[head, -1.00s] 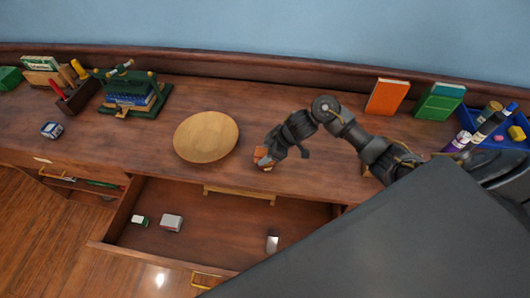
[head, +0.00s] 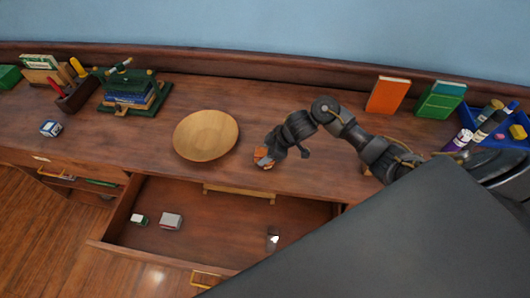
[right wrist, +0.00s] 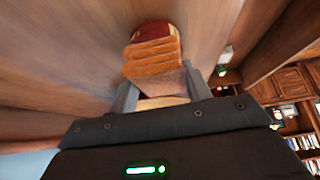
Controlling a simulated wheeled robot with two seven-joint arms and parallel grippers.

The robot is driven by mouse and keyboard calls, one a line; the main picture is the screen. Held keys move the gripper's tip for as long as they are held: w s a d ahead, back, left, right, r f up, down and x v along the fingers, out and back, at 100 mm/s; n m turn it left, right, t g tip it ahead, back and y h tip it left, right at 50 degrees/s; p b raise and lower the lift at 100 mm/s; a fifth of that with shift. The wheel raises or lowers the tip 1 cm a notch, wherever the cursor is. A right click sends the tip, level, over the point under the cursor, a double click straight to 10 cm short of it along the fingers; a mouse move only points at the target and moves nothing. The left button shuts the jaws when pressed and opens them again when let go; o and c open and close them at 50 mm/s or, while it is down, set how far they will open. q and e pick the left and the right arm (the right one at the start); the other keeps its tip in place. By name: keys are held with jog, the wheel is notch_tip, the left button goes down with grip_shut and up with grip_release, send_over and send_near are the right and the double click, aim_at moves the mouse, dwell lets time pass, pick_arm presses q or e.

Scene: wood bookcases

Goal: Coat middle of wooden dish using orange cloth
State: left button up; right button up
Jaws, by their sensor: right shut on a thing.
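The wooden dish (head: 206,135) is round, pale and shallow, and sits on the desk top left of my right gripper. My right gripper (head: 268,156) is low over the desk near its front edge, to the right of the dish and apart from it. It is shut on the orange cloth (head: 262,156). In the right wrist view the cloth (right wrist: 154,62) shows as an orange layered bundle with a dark red end, between the two fingers (right wrist: 160,92). The dish is not visible in the right wrist view. My left gripper is not in view.
An open drawer (head: 190,247) below the desk front holds several small items. A green book stand (head: 135,95) and a pen holder (head: 78,93) stand back left. Orange (head: 387,96) and green (head: 439,101) books and a blue tray (head: 512,127) stand right.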

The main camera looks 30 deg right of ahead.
jog(key=shift+s+f, duration=0.1)
dwell(1.5)
jog(key=shift+p, duration=0.35)
notch_tip(320, 180, up, 7)
jog(key=p, duration=0.8)
dwell(0.4)
